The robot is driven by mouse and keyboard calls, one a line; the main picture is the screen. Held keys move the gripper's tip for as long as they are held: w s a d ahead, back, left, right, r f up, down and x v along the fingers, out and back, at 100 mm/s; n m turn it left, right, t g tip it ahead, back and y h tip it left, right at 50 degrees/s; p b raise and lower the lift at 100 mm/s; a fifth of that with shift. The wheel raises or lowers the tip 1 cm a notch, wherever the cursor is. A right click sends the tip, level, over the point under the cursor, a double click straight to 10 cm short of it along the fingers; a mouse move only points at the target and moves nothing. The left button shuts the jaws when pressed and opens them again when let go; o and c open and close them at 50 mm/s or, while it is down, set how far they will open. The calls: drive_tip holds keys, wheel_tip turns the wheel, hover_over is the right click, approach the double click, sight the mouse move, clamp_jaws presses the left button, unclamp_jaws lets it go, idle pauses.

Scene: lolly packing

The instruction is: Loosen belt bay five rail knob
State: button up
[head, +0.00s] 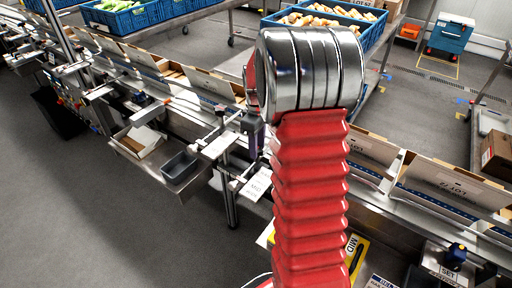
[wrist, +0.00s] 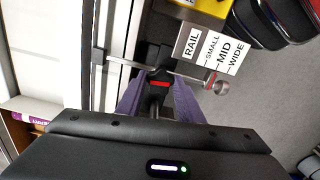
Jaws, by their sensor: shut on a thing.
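In the wrist view my gripper (wrist: 157,92) has its two purple fingers closed on either side of a small black knob (wrist: 158,74) with a red band. The knob sits on a thin metal rod that crosses the view. Much of the knob is hidden between the fingers. A white card (wrist: 213,50) beside it reads RAIL, SMALL, MID, WIDE. A round metal end with a red mark (wrist: 219,86) lies just below the card.
In the head view the belt line (head: 190,98) with upright cartons runs diagonally across. The grey floor at left is clear.

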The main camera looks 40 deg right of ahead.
drive_tip(key=shift+n, duration=2.3)
drive_tip(key=shift+a, duration=0.1)
drive_tip(key=o, duration=1.1)
drive_tip(key=shift+c, duration=0.2)
drive_tip(key=shift+r, duration=0.1)
drive_tip(key=shift+w+r, duration=0.1)
drive_tip(key=shift+r, duration=0.45)
wheel_tip(320, 180, up, 12)
drive_tip(key=shift+r, duration=0.25)
